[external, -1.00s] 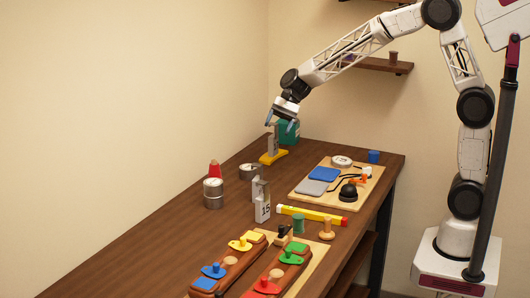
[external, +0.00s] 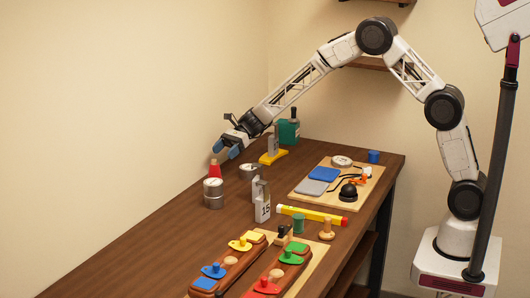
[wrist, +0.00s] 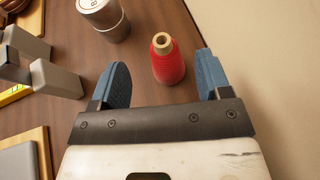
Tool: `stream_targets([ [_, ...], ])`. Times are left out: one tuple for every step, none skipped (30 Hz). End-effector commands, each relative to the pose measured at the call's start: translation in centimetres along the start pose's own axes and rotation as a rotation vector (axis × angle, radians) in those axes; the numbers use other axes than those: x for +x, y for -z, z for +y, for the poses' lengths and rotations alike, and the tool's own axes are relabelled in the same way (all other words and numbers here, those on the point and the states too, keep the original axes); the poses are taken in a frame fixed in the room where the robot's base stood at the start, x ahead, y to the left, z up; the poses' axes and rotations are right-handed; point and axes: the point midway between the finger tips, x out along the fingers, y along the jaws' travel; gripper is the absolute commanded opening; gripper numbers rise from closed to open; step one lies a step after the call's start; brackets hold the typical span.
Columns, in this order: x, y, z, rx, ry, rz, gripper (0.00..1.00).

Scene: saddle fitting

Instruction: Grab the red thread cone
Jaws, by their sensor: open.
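The red thread cone (external: 215,171) stands upright on the wooden table near the wall, behind a grey metal can. In the wrist view the cone (wrist: 168,62) shows its pale hollow top and ribbed red side, between the two blue fingertips and just beyond them. My gripper (external: 228,151) is above and close to the cone, reaching down from the right. In the wrist view my gripper (wrist: 162,80) is open, with a finger on each side of the cone's line and a gap to both. Nothing is held. Whether the fingers are low enough to flank the cone is unclear.
A grey can (external: 213,194) stands close to the cone, also at the top of the wrist view (wrist: 103,18). Grey weights (external: 262,203) stand nearer the table's middle. The wall (wrist: 270,60) is close on the cone's other side.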

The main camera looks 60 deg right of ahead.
Motion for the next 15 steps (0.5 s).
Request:
stream_targets([
  [0.17,0.19,-0.25,0.008,0.002,-0.005,0.71],
  [0.23,0.23,-0.33,0.012,0.003,-0.007,0.71],
  [0.27,0.27,-0.4,0.015,0.004,-0.008,0.71],
  [0.29,0.29,-0.43,0.016,0.005,-0.009,0.71],
  [0.29,0.3,-0.44,0.016,0.005,-0.009,0.71],
  [0.29,0.3,-0.44,0.016,0.005,-0.009,0.71],
  [0.29,0.3,-0.43,0.016,0.005,-0.009,0.71],
  [0.29,0.3,-0.42,0.016,0.005,-0.009,0.71],
  [0.29,0.3,-0.42,0.016,0.005,-0.009,0.71],
  [0.29,0.3,-0.41,0.016,0.005,-0.009,0.71],
  [0.29,0.31,-0.41,0.016,0.004,-0.009,0.71],
  [0.3,0.31,-0.41,0.016,0.004,-0.009,0.71],
  [0.34,0.31,-0.41,0.015,0.004,-0.009,0.71],
  [0.42,0.31,-0.4,0.015,0.004,-0.009,0.71],
  [0.58,0.32,-0.39,0.015,0.004,-0.008,0.71],
])
